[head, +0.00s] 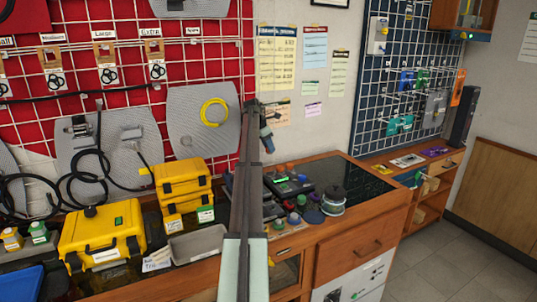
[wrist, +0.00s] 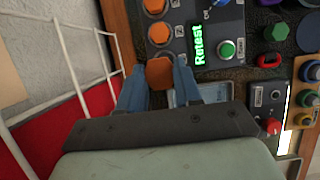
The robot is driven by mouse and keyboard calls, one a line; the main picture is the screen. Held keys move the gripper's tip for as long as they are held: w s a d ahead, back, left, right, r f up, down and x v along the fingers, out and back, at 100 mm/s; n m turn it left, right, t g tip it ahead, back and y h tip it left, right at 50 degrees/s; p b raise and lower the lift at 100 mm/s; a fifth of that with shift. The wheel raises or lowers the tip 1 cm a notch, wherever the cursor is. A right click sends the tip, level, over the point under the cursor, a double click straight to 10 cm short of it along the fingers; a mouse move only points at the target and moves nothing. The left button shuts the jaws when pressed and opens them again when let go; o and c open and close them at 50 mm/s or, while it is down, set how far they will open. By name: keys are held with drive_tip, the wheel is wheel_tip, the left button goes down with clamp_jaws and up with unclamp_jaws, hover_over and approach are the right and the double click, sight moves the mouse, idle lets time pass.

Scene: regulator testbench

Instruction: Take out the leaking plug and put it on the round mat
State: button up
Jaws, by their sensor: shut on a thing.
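My gripper (wrist: 160,76) is shut on an orange hexagonal plug (wrist: 159,73), held between its two blue fingers. In the head view my gripper (head: 267,143) hangs from the arm's end, high over the bench, and the plug is too small to make out. Below it in the wrist view is the dark test unit (wrist: 205,65) with a green lit "Retest" display and a green button. More orange hexagonal plugs (wrist: 159,33) sit along the unit's left side. A dark blue round disc (wrist: 309,36), possibly the round mat, is cut off at the wrist view's right edge.
Several coloured knobs and discs (head: 313,215) stand on the bench right of my arm. A dark glossy panel (head: 350,178) behind them is clear. Yellow cases (head: 104,236) and a grey tray (head: 198,241) stand to the left. A white wire grid (wrist: 60,55) is close by in the wrist view.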

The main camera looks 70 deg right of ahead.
drive_tip(key=shift+r, duration=4.4)
drive_tip(key=shift+s+d, duration=0.1)
drive_tip(key=shift+s, duration=0.35)
drive_tip(key=s+f+m, duration=0.1)
drive_tip(key=s, duration=0.7)
drive_tip(key=s+a+f+m+y, duration=0.1)
drive_tip(key=s+a+f, duration=0.3)
drive_tip(key=s+a, duration=0.3)
drive_tip(key=s+a+f, duration=0.3)
drive_tip(key=s+a, duration=0.3)
drive_tip(key=s, duration=0.2)
drive_tip(key=s+a+f+n+h, duration=0.15)
drive_tip(key=a+f, duration=0.35)
drive_tip(key=a, duration=0.5)
drive_tip(key=shift+n+y, duration=0.25)
drive_tip(key=shift+w+f, duration=0.2)
drive_tip(key=shift+f, duration=4.25)
